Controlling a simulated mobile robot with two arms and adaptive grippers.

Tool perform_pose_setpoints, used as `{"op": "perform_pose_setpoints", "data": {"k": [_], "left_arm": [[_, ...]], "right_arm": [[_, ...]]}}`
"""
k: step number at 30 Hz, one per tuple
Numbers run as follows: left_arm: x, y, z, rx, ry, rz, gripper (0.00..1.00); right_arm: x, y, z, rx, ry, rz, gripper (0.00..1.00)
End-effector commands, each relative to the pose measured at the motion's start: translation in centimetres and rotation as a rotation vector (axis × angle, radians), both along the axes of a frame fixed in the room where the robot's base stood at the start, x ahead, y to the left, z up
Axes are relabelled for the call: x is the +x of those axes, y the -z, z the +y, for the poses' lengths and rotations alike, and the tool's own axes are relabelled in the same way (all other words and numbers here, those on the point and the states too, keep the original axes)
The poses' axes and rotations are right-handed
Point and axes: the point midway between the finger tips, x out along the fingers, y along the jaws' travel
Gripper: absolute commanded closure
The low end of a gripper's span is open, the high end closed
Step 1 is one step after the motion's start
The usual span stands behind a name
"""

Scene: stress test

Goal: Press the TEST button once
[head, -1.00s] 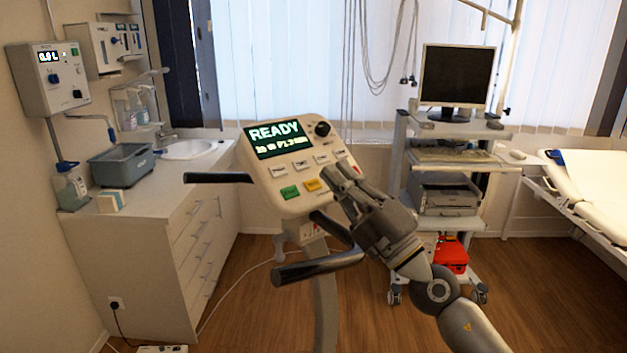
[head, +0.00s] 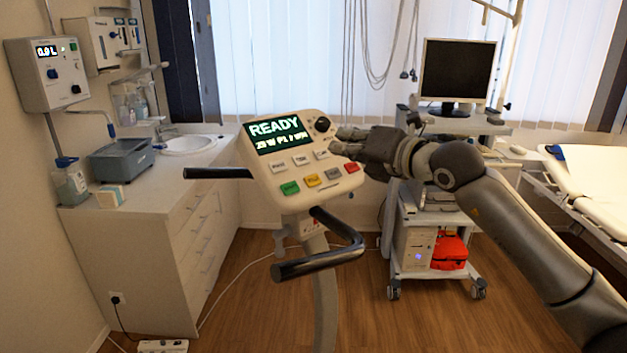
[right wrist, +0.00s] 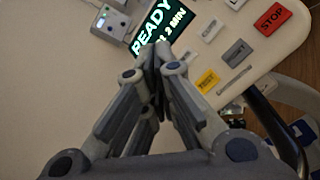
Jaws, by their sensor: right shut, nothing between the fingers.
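The control panel (head: 268,181) of an exercise bike has a screen (head: 277,136) reading READY. Below it are a row of white keys (head: 300,160) and a row with green (head: 290,188), yellow (head: 312,180), grey (head: 333,173) and red (head: 351,168) keys. The red one reads STOP in the right wrist view (right wrist: 271,18). My right gripper (head: 343,141) is shut and empty at the panel's upper right edge, below the black knob (head: 322,125). Contact is unclear. It hides part of the panel there. My left gripper is out of view.
Black handlebars (head: 318,262) stick out in front of and left of the panel. A monitor cart (head: 457,75) stands behind my right arm, a bed (head: 590,180) at the right. A counter (head: 150,190) with a grey basin (head: 124,160) stands left.

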Motion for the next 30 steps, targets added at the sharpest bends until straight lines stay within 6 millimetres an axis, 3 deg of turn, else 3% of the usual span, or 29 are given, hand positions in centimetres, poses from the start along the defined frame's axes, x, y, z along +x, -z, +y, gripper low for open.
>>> {"op": "perform_pose_setpoints", "data": {"k": [8,20,22,30], "left_arm": [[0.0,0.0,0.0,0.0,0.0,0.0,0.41],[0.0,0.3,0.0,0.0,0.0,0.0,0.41],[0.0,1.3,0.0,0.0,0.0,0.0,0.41],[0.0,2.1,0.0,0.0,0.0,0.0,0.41]], "right_arm": [[0.4,0.8,0.5,0.001,-0.003,0.002,1.0],[2.9,5.1,2.6,0.002,-0.003,0.002,1.0],[3.3,6.0,3.0,0.004,-0.004,0.0,1.0],[4.1,6.9,3.5,0.003,-0.003,-0.001,1.0]]}}
